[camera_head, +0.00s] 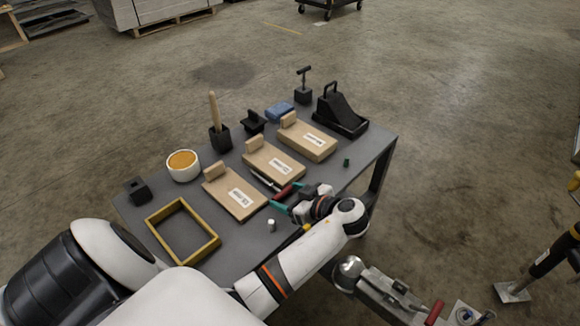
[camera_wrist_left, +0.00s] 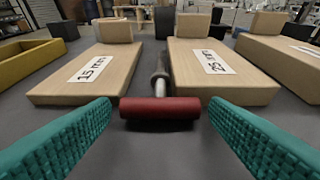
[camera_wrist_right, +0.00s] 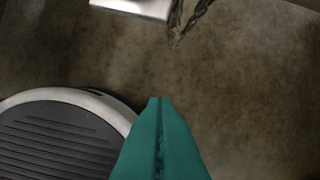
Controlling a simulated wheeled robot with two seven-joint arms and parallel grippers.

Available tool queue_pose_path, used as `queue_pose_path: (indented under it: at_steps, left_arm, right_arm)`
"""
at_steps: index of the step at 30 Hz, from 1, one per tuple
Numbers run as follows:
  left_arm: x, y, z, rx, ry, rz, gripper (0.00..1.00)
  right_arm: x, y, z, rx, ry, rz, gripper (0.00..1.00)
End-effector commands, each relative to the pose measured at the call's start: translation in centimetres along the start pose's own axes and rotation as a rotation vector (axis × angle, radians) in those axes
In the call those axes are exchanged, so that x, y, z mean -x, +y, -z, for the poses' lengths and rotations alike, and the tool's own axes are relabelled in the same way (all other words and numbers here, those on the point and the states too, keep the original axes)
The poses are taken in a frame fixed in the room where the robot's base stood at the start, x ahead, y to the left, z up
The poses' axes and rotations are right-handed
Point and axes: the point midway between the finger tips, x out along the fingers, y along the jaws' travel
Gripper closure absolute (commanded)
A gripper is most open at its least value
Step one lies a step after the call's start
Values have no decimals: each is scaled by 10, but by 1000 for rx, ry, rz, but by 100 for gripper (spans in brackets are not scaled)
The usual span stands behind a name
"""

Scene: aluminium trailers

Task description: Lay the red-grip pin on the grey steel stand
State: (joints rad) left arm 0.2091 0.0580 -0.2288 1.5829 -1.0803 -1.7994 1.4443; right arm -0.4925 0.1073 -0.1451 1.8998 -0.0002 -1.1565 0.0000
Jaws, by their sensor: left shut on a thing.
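The red-grip pin has a red crossbar grip (camera_wrist_left: 160,108) and a metal shaft (camera_head: 262,181) pointing away from my gripper. My left gripper (camera_head: 289,197) is shut on the red grip, its teal fingers at the two ends. The shaft lies along the gap between two tan blocks, low over the dark grey steel stand (camera_head: 345,184), which is table-like. I cannot tell whether the pin touches the stand's top. My right gripper (camera_wrist_right: 161,110) is shut and empty over the floor; it is not seen in the head view.
Tan blocks (camera_head: 235,194), (camera_head: 273,165) and (camera_head: 308,141) stand on the top. Nearby are a yellow frame (camera_head: 153,222), a white bowl (camera_head: 183,173), a black wedge (camera_head: 340,118) and a small white cylinder (camera_head: 271,225). A metal coupling (camera_head: 385,288) is at the lower right.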

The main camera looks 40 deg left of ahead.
Motion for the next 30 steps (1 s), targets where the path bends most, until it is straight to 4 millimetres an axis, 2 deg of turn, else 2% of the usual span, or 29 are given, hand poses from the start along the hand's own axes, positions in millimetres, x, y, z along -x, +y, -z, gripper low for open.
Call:
queue_pose_path:
  at_steps: [4,5,8,20,23,30]
  left_arm:
    - [-1,0,2,0,0,0,84]
    - [-1,0,2,0,0,0,25]
    - [-1,0,2,0,0,0,9]
    - [1,0,-2,0,0,1,8]
    - [17,-1,-1,0,3,3,8]
    - [70,-1,-1,1,4,3,8]
  right_arm:
    - [4,0,-2,0,-3,0,100]
    - [5,0,-2,0,-4,0,100]
    - [5,0,-2,0,-3,0,100]
    - [5,0,-3,0,-7,0,100]
    - [-4,0,4,0,5,0,100]
    - [-16,1,11,2,11,-1,100]
